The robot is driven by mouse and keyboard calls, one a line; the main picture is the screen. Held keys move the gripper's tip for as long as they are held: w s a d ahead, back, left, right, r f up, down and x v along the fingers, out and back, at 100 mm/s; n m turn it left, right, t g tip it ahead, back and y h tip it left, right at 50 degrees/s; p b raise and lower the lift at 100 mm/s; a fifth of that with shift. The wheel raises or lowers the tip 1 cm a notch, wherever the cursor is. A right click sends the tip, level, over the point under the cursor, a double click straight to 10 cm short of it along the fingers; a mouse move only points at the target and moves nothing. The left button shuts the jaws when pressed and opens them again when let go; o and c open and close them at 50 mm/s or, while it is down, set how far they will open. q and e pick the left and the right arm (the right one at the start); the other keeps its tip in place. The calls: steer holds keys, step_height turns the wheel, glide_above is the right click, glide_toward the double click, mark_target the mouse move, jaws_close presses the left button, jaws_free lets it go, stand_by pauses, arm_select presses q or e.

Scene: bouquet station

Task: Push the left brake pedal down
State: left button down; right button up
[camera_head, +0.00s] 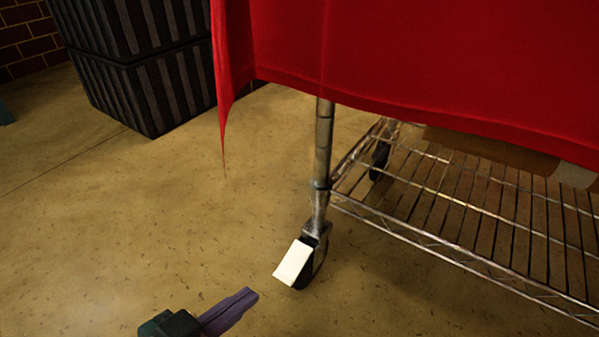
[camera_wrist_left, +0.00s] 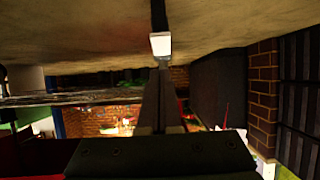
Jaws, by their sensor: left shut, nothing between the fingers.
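The left brake pedal (camera_head: 293,262) is a white plate on the caster at the foot of the cart's near left leg. It slopes down toward the lower left in the head view. My left gripper (camera_head: 251,294) is shut and empty, low over the floor to the lower left of the pedal, with a visible gap in the head view. In the left wrist view the pedal (camera_wrist_left: 160,43) shows as a white square just beyond the shut fingertips (camera_wrist_left: 160,68); contact cannot be told there. My right gripper is not in view.
The wire-shelf cart (camera_head: 450,243) stands on the right, with a red cloth (camera_head: 420,60) hanging over its upper part. Its metal leg (camera_head: 322,150) rises above the caster. Dark ribbed crates (camera_head: 150,75) stand at the back left. The floor (camera_head: 120,225) left of the caster is clear.

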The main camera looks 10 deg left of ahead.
arm_select(q)
steer(key=s, duration=0.1)
steer(key=s+a, duration=0.1)
steer(key=s, duration=0.2)
steer(key=shift+a+f, duration=0.3)
steer(key=shift+w, duration=0.15)
